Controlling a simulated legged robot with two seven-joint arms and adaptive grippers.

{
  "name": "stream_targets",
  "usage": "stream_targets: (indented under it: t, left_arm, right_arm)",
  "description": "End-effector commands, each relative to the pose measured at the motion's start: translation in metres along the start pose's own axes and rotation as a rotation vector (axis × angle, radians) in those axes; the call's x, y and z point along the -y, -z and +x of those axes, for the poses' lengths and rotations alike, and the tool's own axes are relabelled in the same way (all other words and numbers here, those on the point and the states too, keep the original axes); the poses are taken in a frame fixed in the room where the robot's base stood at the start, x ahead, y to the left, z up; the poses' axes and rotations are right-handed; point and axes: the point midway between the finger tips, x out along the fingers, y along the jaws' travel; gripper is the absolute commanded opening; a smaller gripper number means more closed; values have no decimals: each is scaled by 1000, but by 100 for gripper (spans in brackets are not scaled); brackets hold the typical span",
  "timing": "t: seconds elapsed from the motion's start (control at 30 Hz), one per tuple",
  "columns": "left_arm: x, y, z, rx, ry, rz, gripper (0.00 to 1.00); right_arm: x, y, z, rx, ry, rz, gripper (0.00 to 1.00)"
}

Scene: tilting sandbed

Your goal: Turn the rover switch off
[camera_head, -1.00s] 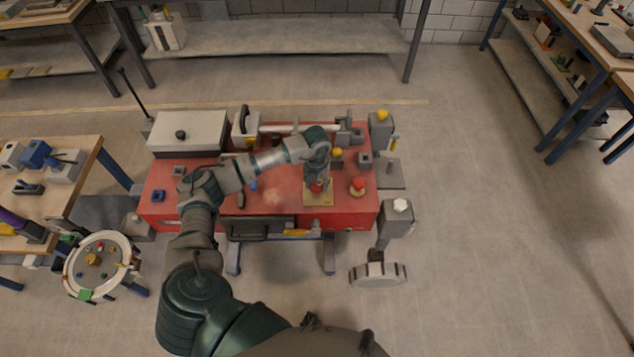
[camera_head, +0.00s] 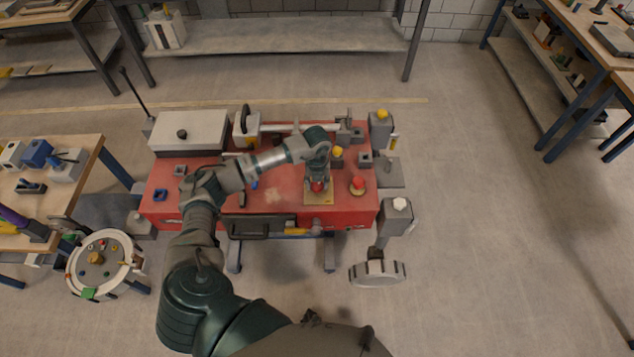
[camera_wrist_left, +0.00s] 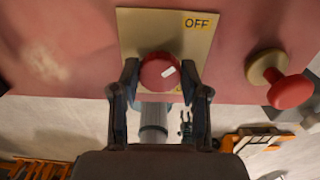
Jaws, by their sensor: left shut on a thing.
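The rover switch is a round red knob (camera_wrist_left: 159,73) with a short white mark on its face, tilted toward the upper right. It sits on a tan plate (camera_wrist_left: 138,28) with a yellow OFF label (camera_wrist_left: 196,22) at its upper right corner. In the head view the knob (camera_head: 318,187) and plate (camera_head: 326,200) are at the front of the red rover body (camera_head: 285,185). My left gripper (camera_wrist_left: 160,82) is shut on the knob, one finger at each side. It also shows in the head view (camera_head: 318,181), reaching down from above. My right gripper is not in view.
A red mushroom-shaped button (camera_head: 357,184) stands close to the right of the plate, also in the wrist view (camera_wrist_left: 284,84). A yellow-topped knob (camera_head: 337,152) stands behind the gripper. A white box (camera_head: 190,132) is on the rover's left. The floor on the right is clear.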

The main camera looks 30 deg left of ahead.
Motion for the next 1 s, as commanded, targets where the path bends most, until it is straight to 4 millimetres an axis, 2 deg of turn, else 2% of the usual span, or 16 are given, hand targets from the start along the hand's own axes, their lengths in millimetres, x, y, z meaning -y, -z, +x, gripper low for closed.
stream_targets:
  t: [0.07, 0.1, 0.2, 0.57, 0.67, 1.0]
  left_arm:
    - [-2, 4, 6, -12, -10, 3, 10]
    - [-2, 4, 6, -12, -10, 3, 47]
    - [-1, 4, 5, -10, -8, 3, 70]
    - [0, 1, -3, -2, -1, 2, 70]
    - [0, 0, -16, -1, -1, 2, 70]
    - [0, 0, -89, -2, -1, 3, 70]
  right_arm:
    - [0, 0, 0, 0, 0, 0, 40]
    - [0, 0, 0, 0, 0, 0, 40]
    - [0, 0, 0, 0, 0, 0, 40]
    - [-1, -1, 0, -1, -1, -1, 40]
    - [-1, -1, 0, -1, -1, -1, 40]
    - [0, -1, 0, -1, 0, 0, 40]
